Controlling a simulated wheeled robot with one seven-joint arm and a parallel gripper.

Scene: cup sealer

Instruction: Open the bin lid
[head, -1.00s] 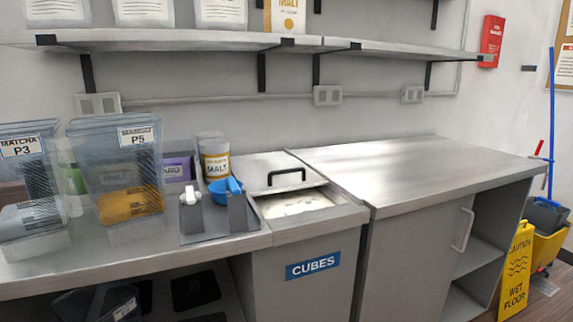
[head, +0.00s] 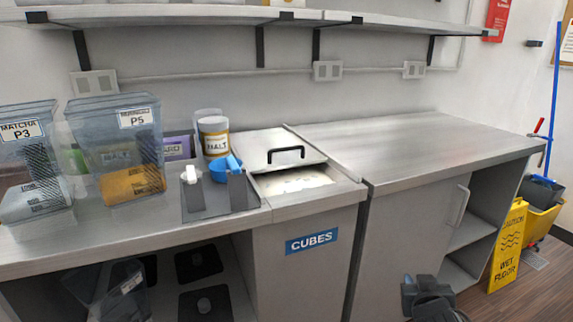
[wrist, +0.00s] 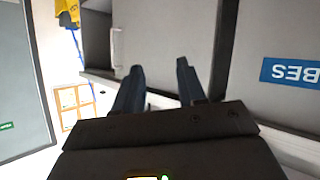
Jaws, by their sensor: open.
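The bin (head: 300,273) is a grey cabinet with a blue CUBES label (head: 312,242). Its metal lid (head: 262,147) has a black arched handle (head: 286,154) and sits toward the back of the bin top. An opening at the front shows pale contents (head: 294,182). My gripper (head: 408,290) is low at the bottom of the head view, right of the bin and well below its top. In the wrist view my gripper (wrist: 160,68) has its two dark fingers apart with nothing between them. Part of the label (wrist: 290,72) shows upside down there; the lid and handle do not.
A holder tray (head: 215,205) with a blue scoop stands left of the bin, beside clear containers (head: 125,155) and a malt tub (head: 214,135). The right counter (head: 420,145) is bare. A shelf (head: 200,18) runs above. A yellow wet-floor sign (head: 507,245) stands at right.

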